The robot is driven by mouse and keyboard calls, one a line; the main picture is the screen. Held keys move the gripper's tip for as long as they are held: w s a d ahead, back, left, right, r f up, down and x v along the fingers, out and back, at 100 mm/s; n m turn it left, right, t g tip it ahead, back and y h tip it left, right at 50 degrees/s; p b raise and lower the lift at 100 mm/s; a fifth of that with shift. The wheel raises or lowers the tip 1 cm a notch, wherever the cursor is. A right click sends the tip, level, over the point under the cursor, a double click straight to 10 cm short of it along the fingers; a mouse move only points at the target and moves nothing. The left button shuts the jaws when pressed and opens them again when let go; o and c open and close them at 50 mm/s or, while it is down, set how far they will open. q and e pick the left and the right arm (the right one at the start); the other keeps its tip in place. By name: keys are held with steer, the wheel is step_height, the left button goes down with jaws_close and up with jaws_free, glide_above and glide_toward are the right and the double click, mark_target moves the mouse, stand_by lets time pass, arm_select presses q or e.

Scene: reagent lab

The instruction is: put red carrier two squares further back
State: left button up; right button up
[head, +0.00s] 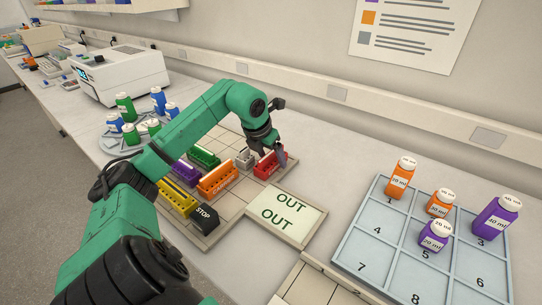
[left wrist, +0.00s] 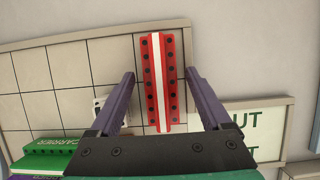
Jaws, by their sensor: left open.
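The red carrier (head: 268,165) stands on the tiled grid board (head: 237,201) near its right edge in the head view. In the left wrist view the red carrier (left wrist: 158,85) is a long red block with a white stripe and dark holes down both sides. My left gripper (head: 266,150) is over it, fingers apart. In the left wrist view my left gripper's fingers (left wrist: 160,85) lie either side of the carrier, with visible gaps. Whether the fingertips reach down beside it is unclear. My right gripper is not in view.
On the board are an orange carrier (head: 217,179), a yellow carrier (head: 177,198), a purple carrier (head: 186,172), a green carrier (head: 203,155), a black STOP block (head: 204,217) and a small white block (head: 244,158). An OUT panel (head: 284,217) adjoins it. A numbered tray (head: 376,247) with bottles is at right.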

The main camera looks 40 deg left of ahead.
arm_select(q)
steer(key=v, duration=1.2)
steer(key=shift+r, duration=0.1)
